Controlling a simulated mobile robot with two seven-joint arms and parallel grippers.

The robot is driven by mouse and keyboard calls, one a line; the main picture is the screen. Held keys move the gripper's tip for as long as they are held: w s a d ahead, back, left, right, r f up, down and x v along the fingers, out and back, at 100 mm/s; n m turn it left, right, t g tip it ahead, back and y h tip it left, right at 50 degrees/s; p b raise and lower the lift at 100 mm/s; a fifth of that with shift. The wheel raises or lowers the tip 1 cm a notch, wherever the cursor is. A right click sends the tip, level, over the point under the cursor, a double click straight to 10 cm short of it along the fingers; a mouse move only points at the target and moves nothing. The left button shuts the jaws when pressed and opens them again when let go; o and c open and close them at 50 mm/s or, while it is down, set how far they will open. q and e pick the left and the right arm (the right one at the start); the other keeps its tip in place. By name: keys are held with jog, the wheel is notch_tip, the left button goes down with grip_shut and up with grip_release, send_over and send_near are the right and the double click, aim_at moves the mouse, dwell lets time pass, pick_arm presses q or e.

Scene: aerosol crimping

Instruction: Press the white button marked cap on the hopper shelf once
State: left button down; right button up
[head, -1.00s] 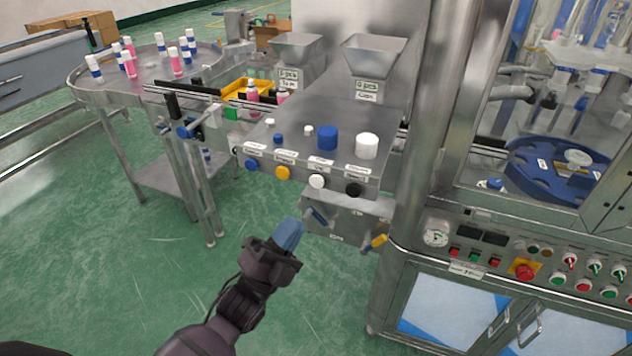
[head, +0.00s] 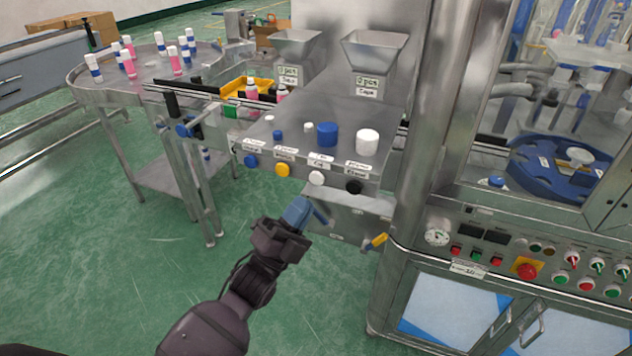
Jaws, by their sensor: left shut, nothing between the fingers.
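The hopper shelf (head: 330,108) is a metal ledge with a row of buttons along its front edge. The white button (head: 317,178) is third from the left, below a small label too blurred to read surely. My left gripper (head: 299,207) is shut and empty, its blue fingertips pointing up, a little below and left of the white button and apart from it in the picture. The right gripper is not in view.
Blue (head: 251,161), yellow (head: 282,170) and black (head: 353,187) buttons flank the white one. Loose caps, including a large blue cap (head: 327,134) and white cap (head: 367,142), stand on the shelf. A yellow-handled valve (head: 376,241) sits below. Green floor is open at left.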

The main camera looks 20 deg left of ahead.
aim_at(317, 178)
pick_arm(q)
jog(key=shift+y, duration=0.3)
jog(key=w+b, duration=0.1)
jog(key=w, duration=0.3)
jog(key=shift+w+d, duration=0.15)
dwell(0.3)
dwell(0.8)
